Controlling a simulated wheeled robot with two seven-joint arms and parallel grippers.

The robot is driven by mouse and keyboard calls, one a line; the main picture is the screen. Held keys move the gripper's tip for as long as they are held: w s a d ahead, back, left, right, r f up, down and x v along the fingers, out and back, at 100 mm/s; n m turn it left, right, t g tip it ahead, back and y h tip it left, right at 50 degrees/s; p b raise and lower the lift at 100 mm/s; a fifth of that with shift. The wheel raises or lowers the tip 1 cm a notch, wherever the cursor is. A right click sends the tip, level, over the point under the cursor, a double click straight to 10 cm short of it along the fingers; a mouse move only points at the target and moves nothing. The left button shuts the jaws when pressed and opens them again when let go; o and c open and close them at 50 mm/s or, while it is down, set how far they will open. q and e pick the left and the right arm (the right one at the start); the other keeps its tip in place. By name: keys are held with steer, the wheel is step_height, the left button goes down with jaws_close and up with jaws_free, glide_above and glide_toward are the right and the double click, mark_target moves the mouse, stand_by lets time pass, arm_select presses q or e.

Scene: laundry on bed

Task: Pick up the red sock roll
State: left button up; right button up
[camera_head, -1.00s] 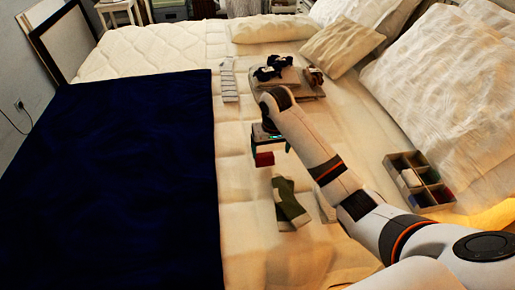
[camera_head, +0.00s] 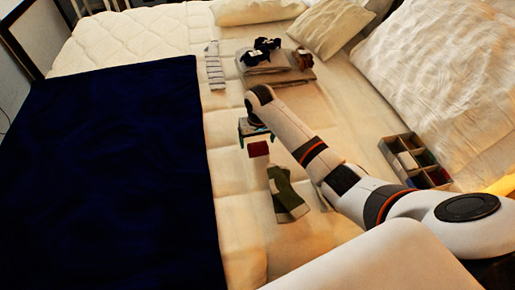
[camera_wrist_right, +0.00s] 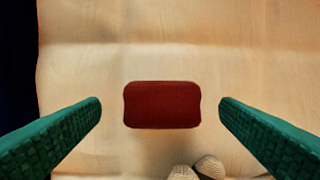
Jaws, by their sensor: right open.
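The red sock roll (camera_head: 258,148) lies on the cream bedspread, left of the grey and green socks. My right gripper (camera_head: 255,130) is above it, pointing down, its fingers partly hidden in the head view. In the right wrist view the red sock roll (camera_wrist_right: 162,105) sits centred between my two green fingertips, with a gap on each side. The fingers are open and do not touch it. My left gripper is not in view.
Grey and green socks (camera_head: 286,197) lie just in front of the roll. A divided box (camera_head: 440,184) stands at the right. Folded clothes (camera_head: 262,74) and a striped sock (camera_head: 214,66) lie farther back. A dark blue blanket (camera_head: 110,170) covers the left side.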

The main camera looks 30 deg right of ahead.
mark_target(258, 143)
steer(key=f, duration=0.3)
steer(key=shift+w+d+f, duration=0.15)
steer(key=shift+w+f, duration=0.05)
steer(key=shift+f, duration=0.05)
steer(key=shift+r, duration=0.1)
steer(key=shift+c, duration=0.2)
steer(key=c, duration=1)
